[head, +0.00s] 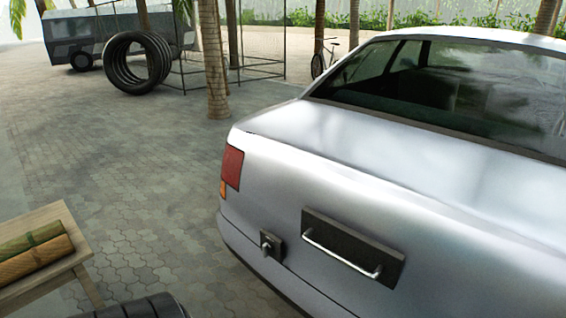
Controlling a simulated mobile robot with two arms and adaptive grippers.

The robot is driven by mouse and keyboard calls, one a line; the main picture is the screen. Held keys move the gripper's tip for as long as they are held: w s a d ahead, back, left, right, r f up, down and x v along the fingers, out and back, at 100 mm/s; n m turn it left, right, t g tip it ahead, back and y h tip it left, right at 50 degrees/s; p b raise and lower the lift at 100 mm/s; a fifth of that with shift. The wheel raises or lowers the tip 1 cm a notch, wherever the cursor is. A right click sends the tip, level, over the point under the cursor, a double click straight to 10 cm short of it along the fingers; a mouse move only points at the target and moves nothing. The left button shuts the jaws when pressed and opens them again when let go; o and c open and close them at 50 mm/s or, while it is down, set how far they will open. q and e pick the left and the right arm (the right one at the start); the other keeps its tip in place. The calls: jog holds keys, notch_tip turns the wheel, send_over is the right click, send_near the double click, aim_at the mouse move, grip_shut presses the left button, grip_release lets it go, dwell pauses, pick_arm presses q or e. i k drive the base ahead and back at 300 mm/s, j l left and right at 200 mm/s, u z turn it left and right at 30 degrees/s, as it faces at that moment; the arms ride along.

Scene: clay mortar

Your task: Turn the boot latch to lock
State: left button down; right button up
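The silver car's boot (400,165) is shut and its rear faces me from the right. A small dark square plate with a grey knob, which looks like the boot latch (268,246), sits low on the rear, left of a dark panel (385,262) with a metal bar handle (342,254). The way the latch is turned is too small to tell. Neither of my grippers is in view.
A wooden table (62,215) with rolled mats (32,250) stands at the lower left. A dark ribbed round thing (140,308) shows at the bottom edge. Tyres (138,62), a palm trunk (212,60) and a parked vehicle (75,38) stand farther back. Paving (130,170) between is clear.

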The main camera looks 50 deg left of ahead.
aim_at(265, 250)
jog(key=u, duration=1.8)
